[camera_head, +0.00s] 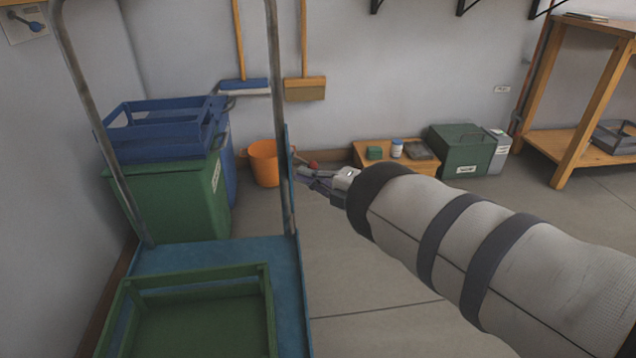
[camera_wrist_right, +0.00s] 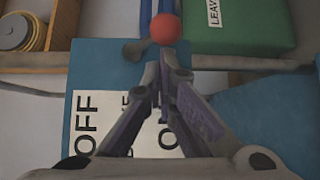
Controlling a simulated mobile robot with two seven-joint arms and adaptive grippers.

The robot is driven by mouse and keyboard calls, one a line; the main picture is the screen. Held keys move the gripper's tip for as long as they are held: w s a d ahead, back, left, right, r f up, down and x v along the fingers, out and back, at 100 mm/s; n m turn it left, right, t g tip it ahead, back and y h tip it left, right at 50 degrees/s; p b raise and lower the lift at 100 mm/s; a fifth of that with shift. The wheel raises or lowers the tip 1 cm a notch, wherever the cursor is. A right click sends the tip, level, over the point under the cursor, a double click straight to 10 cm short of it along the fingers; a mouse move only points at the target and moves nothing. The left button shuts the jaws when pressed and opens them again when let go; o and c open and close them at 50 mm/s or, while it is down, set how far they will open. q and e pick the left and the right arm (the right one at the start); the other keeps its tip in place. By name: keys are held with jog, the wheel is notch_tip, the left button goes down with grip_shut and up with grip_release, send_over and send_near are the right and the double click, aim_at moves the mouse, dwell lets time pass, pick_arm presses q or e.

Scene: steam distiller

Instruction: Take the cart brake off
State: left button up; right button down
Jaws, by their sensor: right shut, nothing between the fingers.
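The cart (camera_head: 215,255) stands at the left of the head view, with a blue deck and grey metal posts. The brake lever's red ball knob (camera_head: 312,164) shows by the cart's right side; in the wrist view the knob (camera_wrist_right: 165,29) is just beyond my fingertips. A blue plate there carries a white label (camera_wrist_right: 88,125) reading OFF at the left, with further letters partly hidden behind my fingers. My right gripper (camera_head: 305,178) is shut and empty beside the plate; its closed fingers also show in the wrist view (camera_wrist_right: 166,75). Whether they touch the lever I cannot tell. My left gripper is out of view.
A green crate (camera_head: 268,298) sits on the cart deck. Green and blue bins with a blue crate (camera_head: 165,130) stand behind it. An orange bucket (camera_head: 265,162), a low wooden platform (camera_head: 372,152) and a green box (camera_head: 462,150) are by the wall. The floor between is clear.

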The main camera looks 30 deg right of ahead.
jog(key=shift+r, duration=0.1)
dwell(0.3)
pick_arm(q)
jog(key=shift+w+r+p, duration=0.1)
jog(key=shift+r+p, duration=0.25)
jog(key=shift+p, duration=0.05)
pick_arm(e)
jog(key=shift+d+r, duration=0.1)
jog(key=shift+r, duration=0.05)
